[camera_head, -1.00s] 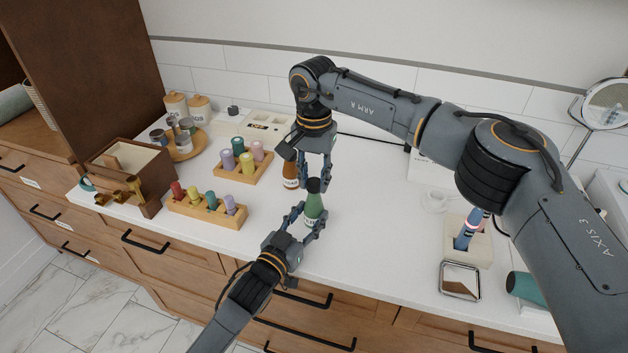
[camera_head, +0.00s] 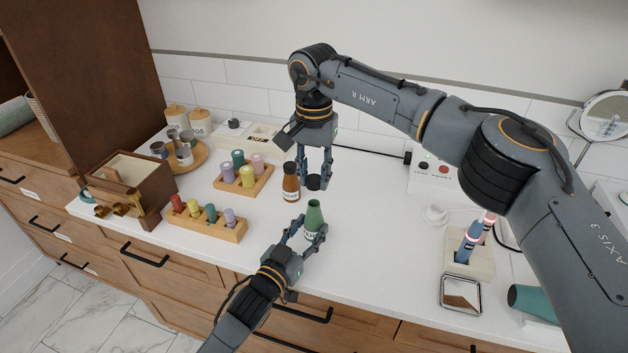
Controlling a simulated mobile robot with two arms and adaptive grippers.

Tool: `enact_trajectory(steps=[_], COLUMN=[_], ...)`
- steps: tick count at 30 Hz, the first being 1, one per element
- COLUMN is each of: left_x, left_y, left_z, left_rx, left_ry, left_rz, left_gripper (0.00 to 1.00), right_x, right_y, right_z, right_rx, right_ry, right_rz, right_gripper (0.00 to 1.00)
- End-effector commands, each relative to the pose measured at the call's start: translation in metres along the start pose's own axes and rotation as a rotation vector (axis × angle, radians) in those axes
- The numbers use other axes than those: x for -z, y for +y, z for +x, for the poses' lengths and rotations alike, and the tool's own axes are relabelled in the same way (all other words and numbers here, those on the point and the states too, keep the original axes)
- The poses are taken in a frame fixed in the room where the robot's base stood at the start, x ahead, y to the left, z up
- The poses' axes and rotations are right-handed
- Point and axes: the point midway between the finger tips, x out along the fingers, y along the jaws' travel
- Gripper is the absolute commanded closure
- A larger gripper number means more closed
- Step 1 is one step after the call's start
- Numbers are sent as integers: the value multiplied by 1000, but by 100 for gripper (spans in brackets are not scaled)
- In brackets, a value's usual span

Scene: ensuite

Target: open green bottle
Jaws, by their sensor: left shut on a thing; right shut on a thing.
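The green bottle (camera_head: 314,217) stands upright near the counter's front edge with its top uncapped. My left gripper (camera_head: 313,240) is shut on its lower body, partly hiding the label. My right gripper (camera_head: 315,182) is above and behind the bottle, pointing down, shut on the black cap (camera_head: 314,183). The cap is apart from the bottle's neck.
A brown bottle (camera_head: 291,183) stands just left of my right gripper. Two wooden racks of coloured pegs (camera_head: 207,222) and a wooden box (camera_head: 128,178) are further left. A toothbrush holder (camera_head: 470,256) and a square mirror (camera_head: 460,293) are at right. The counter between is clear.

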Motion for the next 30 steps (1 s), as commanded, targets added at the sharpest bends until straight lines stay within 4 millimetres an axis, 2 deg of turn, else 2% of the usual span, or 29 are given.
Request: enact_trajectory(steps=[2, 3, 6, 15, 19, 23, 30], left_x=[-1, -1, -1, 0, -1, -2, -2], left_y=[0, 0, 0, 0, 0, 0, 0], left_z=[0, 0, 0, 0, -9, -30, -82], left_rx=[0, 0, 0, 0, 1, 0, 0], left_ry=[-2, -2, -2, -1, -2, -3, -5], left_rz=[0, 0, 0, 0, 0, 0, 0], left_gripper=[100, 49, 29, 29, 29, 29, 29], right_x=[0, 0, 0, 0, 0, 0, 0], right_y=[0, 0, 0, 0, 0, 0, 0], right_z=[0, 0, 1, 1, 1, 1, 1], right_rx=[0, 0, 0, 0, 0, 0, 0], right_ry=[0, 0, 0, 0, 0, 0, 0], right_rz=[0, 0, 0, 0, 0, 0, 0], right_gripper=[100, 100, 100, 100, 100, 100, 100])
